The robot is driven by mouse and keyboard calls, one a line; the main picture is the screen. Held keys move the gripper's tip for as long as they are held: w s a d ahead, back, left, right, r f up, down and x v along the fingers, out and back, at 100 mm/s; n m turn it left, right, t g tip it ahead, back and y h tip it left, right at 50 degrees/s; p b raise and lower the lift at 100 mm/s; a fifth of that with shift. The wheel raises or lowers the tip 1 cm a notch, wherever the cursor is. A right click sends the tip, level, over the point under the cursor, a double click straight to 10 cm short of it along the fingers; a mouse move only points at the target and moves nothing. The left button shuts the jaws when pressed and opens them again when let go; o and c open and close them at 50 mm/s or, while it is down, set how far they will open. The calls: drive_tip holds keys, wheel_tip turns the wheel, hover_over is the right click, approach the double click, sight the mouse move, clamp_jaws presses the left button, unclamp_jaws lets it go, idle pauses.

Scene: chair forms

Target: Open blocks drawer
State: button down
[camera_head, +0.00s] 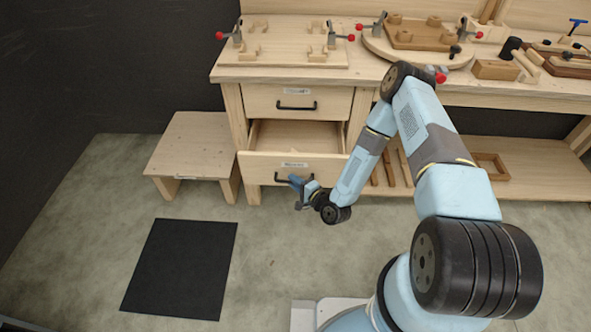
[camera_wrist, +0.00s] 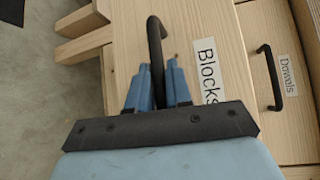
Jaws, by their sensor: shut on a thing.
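The blocks drawer (camera_head: 262,167) is the lower drawer of the wooden bench and stands pulled out, with its inside showing in the head view. Its front also shows in the wrist view (camera_wrist: 228,35), with a "Blocks" label (camera_wrist: 208,70). Its black handle (camera_wrist: 155,45) lies between the two blue fingers of my gripper (camera_wrist: 158,85), which is shut on it. In the head view my gripper (camera_head: 299,188) is at the drawer front, near the handle's right part.
The closed drawer above (camera_head: 280,103) bears a "Dowals" label in the wrist view (camera_wrist: 284,70). A low wooden stool (camera_head: 190,138) stands left of the drawer. A black mat (camera_head: 180,268) lies on the floor in front. Clamps and boards cover the bench top (camera_head: 235,75).

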drive_tip(key=shift+s+f, duration=0.15)
drive_tip(key=shift+s, duration=2.15)
drive_tip(key=c, duration=1.2)
unclamp_jaws()
drive_tip(key=shift+w, duration=0.1)
drive_tip(key=shift+o, duration=0.2)
drive_tip(key=v, duration=1.3)
drive_tip(key=shift+s+d, duration=0.2)
drive_tip(key=shift+s, duration=0.1)
drive_tip(key=shift+s, duration=0.1)
